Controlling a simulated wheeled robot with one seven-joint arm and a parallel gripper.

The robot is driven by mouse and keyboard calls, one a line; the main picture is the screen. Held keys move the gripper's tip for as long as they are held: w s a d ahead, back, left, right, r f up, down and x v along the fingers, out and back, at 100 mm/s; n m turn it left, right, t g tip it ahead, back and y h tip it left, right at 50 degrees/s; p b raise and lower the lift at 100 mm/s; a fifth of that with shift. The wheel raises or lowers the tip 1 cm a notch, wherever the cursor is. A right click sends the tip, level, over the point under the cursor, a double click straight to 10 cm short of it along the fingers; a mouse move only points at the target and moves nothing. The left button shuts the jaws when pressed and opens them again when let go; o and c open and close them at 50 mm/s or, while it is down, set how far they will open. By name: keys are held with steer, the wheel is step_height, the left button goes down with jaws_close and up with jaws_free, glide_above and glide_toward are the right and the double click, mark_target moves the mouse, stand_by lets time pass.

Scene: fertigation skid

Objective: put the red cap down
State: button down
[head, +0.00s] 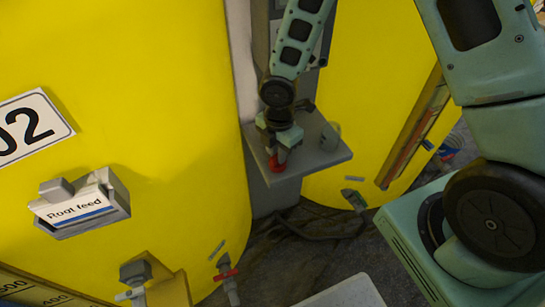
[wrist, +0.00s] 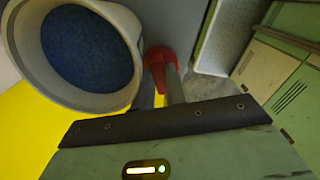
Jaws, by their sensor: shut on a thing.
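The red cap (head: 277,165) is between the fingertips of my gripper (head: 282,153), close to the front edge of a small grey shelf (head: 326,155). In the wrist view the red cap (wrist: 158,58) sits at the ends of the two grey fingers of my gripper (wrist: 160,82), which are shut on it. I cannot tell whether the cap touches the shelf.
A pale round container (wrist: 135,24) with dark blue contents stands close left of the fingers in the wrist view. Yellow tanks (head: 150,90) flank the shelf. A "Root feed" box (head: 82,212) and red-handled valve (head: 228,275) are at left.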

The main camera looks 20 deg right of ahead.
steer(key=shift+w+f, duration=0.25)
steer(key=shift+w, duration=0.1)
steer(key=shift+r, duration=0.1)
steer(key=c, duration=1.7)
jaws_free()
steer(key=shift+r, duration=0.1)
step_height(320, 180, up, 11)
steer(key=p, duration=0.3)
steer(key=s+a+r+m, duration=0.2)
steer(key=s+r+m, duration=0.2)
steer(key=s+m, duration=0.1)
steer(key=s+a+r+m, duration=0.2)
steer(key=s+r+m, duration=0.2)
steer(key=s, duration=0.4)
steer(key=s+a+r+m, duration=0.2)
steer(key=s+r+m, duration=0.2)
steer(key=s, duration=0.3)
steer(key=shift+s+a+r+m+y, duration=0.1)
steer(key=shift+r+m+y, duration=0.1)
steer(key=shift+m, duration=0.25)
steer(key=shift+a+r+m+y, duration=0.1)
steer(key=shift+r+m, duration=0.05)
steer(key=shift+m, duration=0.3)
